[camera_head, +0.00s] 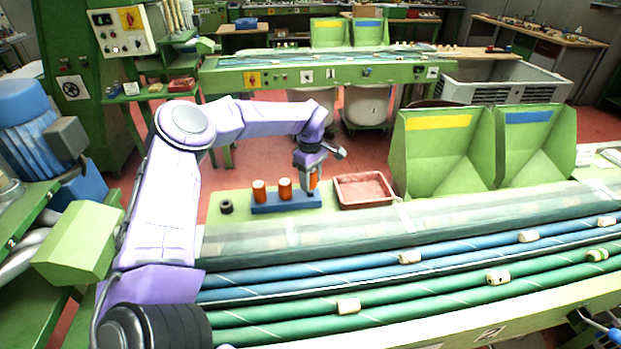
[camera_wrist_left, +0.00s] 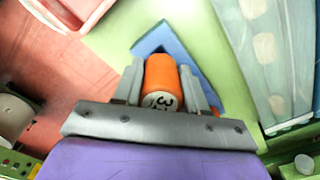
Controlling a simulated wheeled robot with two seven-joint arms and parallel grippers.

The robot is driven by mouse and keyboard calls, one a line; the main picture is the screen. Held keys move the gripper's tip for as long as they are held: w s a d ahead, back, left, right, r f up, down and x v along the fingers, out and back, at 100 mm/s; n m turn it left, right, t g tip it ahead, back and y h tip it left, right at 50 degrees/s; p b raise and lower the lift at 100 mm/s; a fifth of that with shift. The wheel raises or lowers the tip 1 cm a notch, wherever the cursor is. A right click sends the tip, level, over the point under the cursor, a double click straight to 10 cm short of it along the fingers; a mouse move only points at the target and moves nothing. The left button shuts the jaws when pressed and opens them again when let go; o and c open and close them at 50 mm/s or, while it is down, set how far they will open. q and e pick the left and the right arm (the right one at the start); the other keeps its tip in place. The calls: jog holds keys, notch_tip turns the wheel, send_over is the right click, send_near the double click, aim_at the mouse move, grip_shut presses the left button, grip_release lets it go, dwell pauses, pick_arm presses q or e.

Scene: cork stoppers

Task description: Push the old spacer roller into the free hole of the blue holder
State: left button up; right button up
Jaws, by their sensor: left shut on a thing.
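My left gripper (camera_head: 311,190) is shut on an orange roller (camera_head: 314,178) over the right end of the blue holder (camera_head: 287,207). The roller's end, with a white face and dark marks, shows between the fingers in the left wrist view (camera_wrist_left: 162,82). I cannot tell whether its lower end is inside the hole or just above it, as the gripper hides that part. Two more orange rollers, one at the left (camera_head: 259,192) and one in the middle (camera_head: 285,189), stand upright in the holder. My right gripper is not in view.
A dark ring (camera_head: 226,206) lies left of the holder on the green surface. A reddish tray (camera_head: 363,202) sits close to its right. Green bins (camera_head: 443,157) stand further right. Blue and green rods with pale corks run along the front.

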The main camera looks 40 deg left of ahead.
pick_arm(q)
jog(key=shift+f+b, duration=0.9)
jog(key=shift+f, duration=0.7)
dwell(1.0)
jog(key=o, duration=1.2)
jog(key=shift+c, duration=0.2)
notch_tip(320, 180, up, 11)
jog(key=shift+f+b, duration=0.2)
jog(key=shift+b, duration=0.6)
